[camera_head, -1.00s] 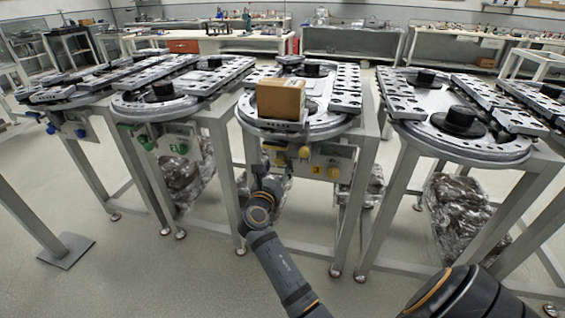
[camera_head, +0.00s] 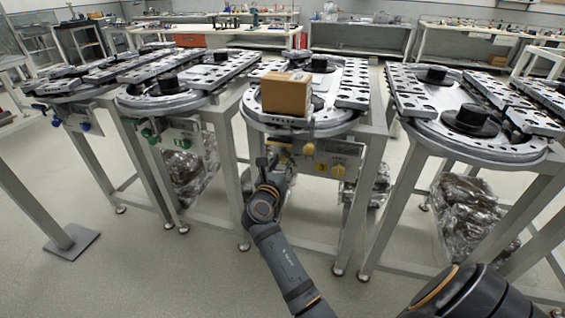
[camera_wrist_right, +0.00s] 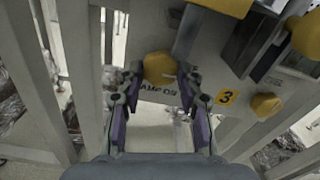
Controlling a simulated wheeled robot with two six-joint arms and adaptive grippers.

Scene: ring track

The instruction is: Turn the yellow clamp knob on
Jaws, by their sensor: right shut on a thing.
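A yellow knob (camera_wrist_right: 158,68) sits on the grey panel under the third ring table. In the right wrist view it is between the two fingertips of my right gripper (camera_wrist_right: 157,78), which is shut on it. Lettering on the panel just below the knob is partly hidden by it. In the head view my right gripper (camera_head: 268,166) reaches up to the left part of this panel and hides part of it. My left gripper is not in view.
Other yellow knobs (camera_head: 308,149) (camera_head: 338,171) sit to the right on the same panel, by a "3" label (camera_wrist_right: 227,97). A cardboard box (camera_head: 286,93) stands on the ring table above. Table legs (camera_head: 361,205) flank the panel.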

